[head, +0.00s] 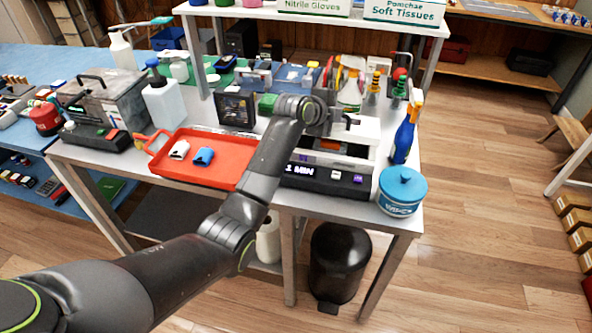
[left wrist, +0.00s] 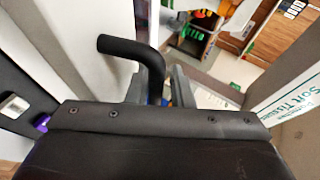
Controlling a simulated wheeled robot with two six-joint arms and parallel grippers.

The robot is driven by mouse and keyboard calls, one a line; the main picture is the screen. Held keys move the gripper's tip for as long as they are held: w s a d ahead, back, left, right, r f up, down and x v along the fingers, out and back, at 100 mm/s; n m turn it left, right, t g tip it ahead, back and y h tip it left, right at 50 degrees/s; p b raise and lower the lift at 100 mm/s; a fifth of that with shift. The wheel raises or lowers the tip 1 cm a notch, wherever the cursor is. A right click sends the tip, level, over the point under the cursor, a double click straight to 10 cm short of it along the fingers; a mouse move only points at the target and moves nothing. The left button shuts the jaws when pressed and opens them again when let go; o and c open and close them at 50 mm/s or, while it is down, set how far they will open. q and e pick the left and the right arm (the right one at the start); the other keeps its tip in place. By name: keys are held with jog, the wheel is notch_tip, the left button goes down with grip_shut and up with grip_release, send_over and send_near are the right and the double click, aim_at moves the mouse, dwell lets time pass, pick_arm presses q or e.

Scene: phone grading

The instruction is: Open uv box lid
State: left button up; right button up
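The UV box (head: 325,179) stands on the right part of the metal bench, with a dark front panel that reads "1 MIN". Its white lid (head: 368,130) carries a black bar handle, seen large in the left wrist view (left wrist: 125,46). My left gripper (head: 334,122) is at the handle. In the left wrist view its two fingers (left wrist: 158,92) stand close together on either side of the handle's near end and look shut on it. My arm hides part of the box's left side. How far the lid is raised is hard to tell. My right gripper is not in view.
A red tray (head: 218,178) with a white and a blue item lies left of the box. A blue spray bottle (head: 407,132) and a blue-lidded tub (head: 401,193) stand at the right. A shelf with glove and tissue boxes (head: 403,11) rises behind.

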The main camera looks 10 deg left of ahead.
aim_at(333, 133)
pick_arm(q)
jog(key=shift+s+f+m+t+h+b, duration=0.15)
jog(key=shift+s+f+t+b, duration=0.5)
jog(key=shift+b, duration=0.7)
jog(key=shift+s+f+m+t+h+b, duration=0.15)
jog(key=shift+f+t+b, duration=0.25)
jog(key=shift+f+b, duration=0.75)
jog(key=shift+s+f+m+t+b, duration=0.2)
jog(key=shift+s+f+t+b, duration=0.3)
jog(key=shift+b, duration=1.05)
jog(key=shift+s+a+r+t, duration=0.1)
jog(key=shift+s+t, duration=0.1)
jog(key=shift+t, duration=0.05)
jog(key=v, duration=1.5)
jog(key=shift+r, duration=0.2)
jog(key=shift+a, duration=0.15)
